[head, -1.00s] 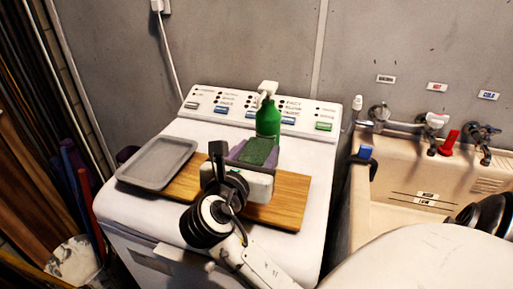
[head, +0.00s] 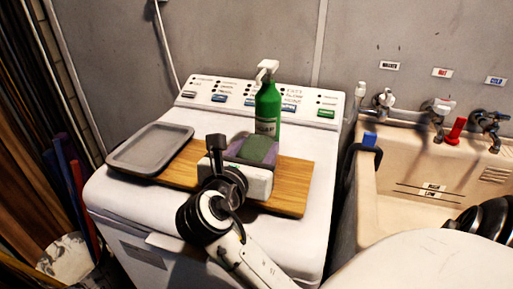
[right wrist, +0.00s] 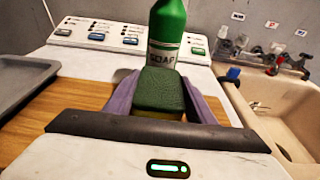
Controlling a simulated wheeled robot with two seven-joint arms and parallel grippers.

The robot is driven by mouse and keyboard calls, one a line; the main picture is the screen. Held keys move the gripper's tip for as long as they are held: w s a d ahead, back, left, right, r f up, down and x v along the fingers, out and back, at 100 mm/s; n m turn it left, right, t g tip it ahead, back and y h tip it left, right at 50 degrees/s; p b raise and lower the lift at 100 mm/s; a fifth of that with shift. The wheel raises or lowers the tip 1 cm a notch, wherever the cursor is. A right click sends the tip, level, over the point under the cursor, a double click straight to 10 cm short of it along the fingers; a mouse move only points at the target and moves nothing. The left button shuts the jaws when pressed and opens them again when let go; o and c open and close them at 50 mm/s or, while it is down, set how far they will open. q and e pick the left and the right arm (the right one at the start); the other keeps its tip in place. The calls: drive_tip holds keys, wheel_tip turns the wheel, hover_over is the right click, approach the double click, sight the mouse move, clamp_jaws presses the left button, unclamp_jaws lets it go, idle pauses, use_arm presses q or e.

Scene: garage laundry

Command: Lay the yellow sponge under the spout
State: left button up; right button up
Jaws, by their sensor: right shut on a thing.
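My right gripper (head: 255,158) is shut on the sponge (head: 260,149), its purple fingers on both sides. The sponge shows a green top in the head view; the right wrist view shows the sponge (right wrist: 160,92) with a strip of yellow below the green. It is in front of the green soap bottle (head: 267,108), over the wooden board (head: 292,185); I cannot tell whether it touches the board. The bottle stands upright, with a white pump spout (head: 266,68) pointing left. My left gripper is not in view.
A grey tray (head: 150,148) lies on the board's left end. Board and bottle are on the white washer (head: 130,205). To the right are a beige sink (head: 398,180), taps (head: 385,100) and a dark hose (head: 362,155) with a blue end.

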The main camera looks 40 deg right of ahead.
drive_tip(key=shift+f, duration=0.6)
drive_tip(key=o, duration=1.1)
drive_tip(key=shift+r, duration=0.1)
